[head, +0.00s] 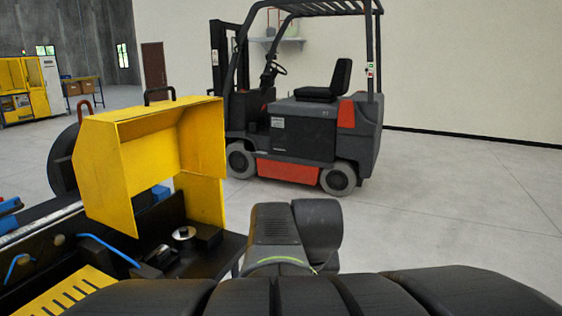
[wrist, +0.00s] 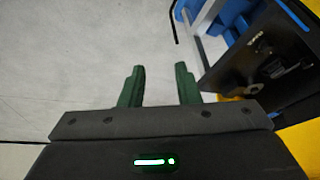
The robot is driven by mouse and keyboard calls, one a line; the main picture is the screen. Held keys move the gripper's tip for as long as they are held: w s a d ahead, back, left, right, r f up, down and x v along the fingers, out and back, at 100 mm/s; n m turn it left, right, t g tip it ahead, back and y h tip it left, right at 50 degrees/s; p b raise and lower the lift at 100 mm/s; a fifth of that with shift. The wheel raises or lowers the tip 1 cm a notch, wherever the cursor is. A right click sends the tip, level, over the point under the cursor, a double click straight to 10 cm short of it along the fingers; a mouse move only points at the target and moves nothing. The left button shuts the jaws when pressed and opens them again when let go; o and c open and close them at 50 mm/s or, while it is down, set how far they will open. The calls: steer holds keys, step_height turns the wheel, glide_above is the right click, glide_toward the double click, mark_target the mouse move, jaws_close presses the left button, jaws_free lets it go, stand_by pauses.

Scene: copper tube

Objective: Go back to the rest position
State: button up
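My gripper (wrist: 160,78) shows in the wrist view with its two green fingers apart. Nothing is between the fingers; only bare floor shows there. In the head view my arm fills the bottom edge and the lower middle, and the gripper fingers are not visible. No copper tube can be made out in either view.
A black machine with a yellow guard (head: 120,165) stands at the left, and its dark side (wrist: 262,65) shows at the right of the wrist view. A forklift (head: 300,125) stands behind. Blue bins (wrist: 212,18) are near the machine. The floor at right (head: 450,200) is clear.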

steer(key=shift+s+d+r, duration=0.1)
steer(key=shift+s+r, duration=0.1)
stand_by(0.3)
